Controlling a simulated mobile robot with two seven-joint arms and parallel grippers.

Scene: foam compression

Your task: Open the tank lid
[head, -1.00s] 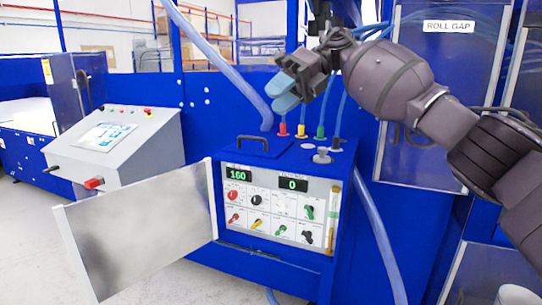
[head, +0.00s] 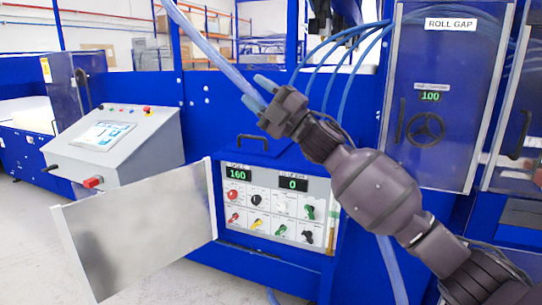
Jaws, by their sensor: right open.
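The tank is a blue cabinet with a control panel (head: 272,207) on its front. Its blue tank lid (head: 268,154) lies flat on top, closed, with a black handle (head: 252,138) at the left. My right gripper (head: 258,93) is open and empty above the lid, with its light-blue fingertips apart and pointing up and left. It does not touch the handle. My right wrist and forearm hide the right part of the tank top. My left gripper is not in view.
A metal panel door (head: 140,232) stands open in front of the tank, at left. A thick blue hose (head: 212,48) runs behind my right gripper, and thinner blue hoses (head: 345,88) hang beside it. A grey console (head: 118,140) stands left. The ROLL GAP cabinet (head: 431,95) is right.

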